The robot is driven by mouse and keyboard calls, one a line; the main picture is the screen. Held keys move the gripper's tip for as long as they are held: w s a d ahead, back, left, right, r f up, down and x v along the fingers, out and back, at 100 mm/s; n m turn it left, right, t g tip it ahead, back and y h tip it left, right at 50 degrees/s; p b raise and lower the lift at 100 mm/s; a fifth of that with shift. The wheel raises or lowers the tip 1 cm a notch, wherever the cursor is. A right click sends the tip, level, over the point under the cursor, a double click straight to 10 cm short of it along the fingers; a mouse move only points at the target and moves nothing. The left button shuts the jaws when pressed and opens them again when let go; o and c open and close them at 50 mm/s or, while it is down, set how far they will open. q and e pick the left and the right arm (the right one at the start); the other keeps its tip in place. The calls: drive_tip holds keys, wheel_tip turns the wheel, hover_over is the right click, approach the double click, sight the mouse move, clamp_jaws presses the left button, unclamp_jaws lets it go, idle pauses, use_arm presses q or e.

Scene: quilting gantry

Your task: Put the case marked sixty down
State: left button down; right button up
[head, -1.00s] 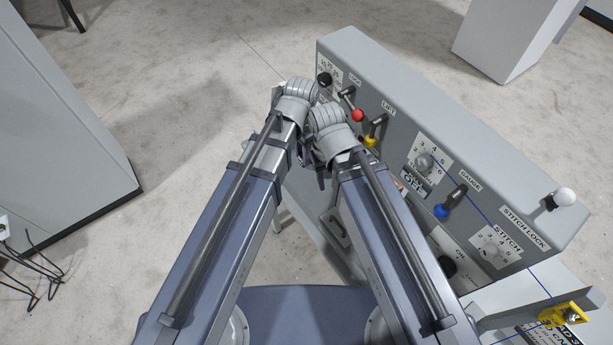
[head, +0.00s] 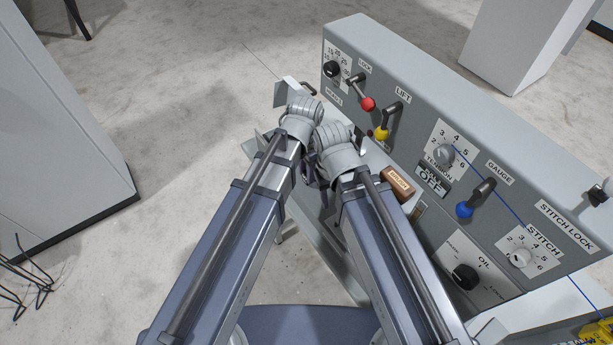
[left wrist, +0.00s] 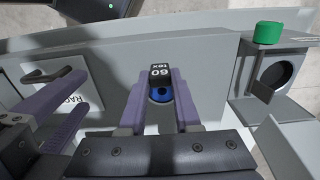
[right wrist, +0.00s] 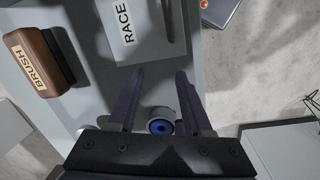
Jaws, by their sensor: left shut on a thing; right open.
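The case marked sixty (left wrist: 160,74) shows in the left wrist view as a small dark block with "60 TEX" upside down, with a blue round part just below it. My left gripper (left wrist: 162,78) is shut on it, with purple fingers on both sides. My right gripper (right wrist: 158,75) is open. A round silver piece with a blue centre (right wrist: 161,124) shows between its fingers near the palm; I cannot tell whether it is held there or lies beyond. In the head view both wrists are close together, and they hide the fingertips and the case.
A wooden brush (head: 398,182) lies on the ledge by the grey control panel (head: 420,115), which has several levers and dials. A plate marked RACE (right wrist: 125,25) is near my right gripper. A green-capped part (left wrist: 268,33) and a box with a round hole (left wrist: 278,70) stand to the right.

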use_arm(q)
drive_tip(key=shift+f, duration=0.15)
use_arm(e)
drive_tip(key=shift+f, duration=0.15)
use_arm(q)
drive_tip(key=c, duration=0.6)
unclamp_jaws()
wheel_tip(320, 180, up, 12)
drive_tip(key=p, duration=1.2)
drive_tip(key=shift+r, duration=0.25)
use_arm(e)
wheel_tip(320, 180, up, 12)
drive_tip(key=shift+r, duration=0.25)
use_arm(q)
drive_tip(key=shift+f, duration=0.1)
use_arm(e)
drive_tip(key=shift+s+f, duration=0.1)
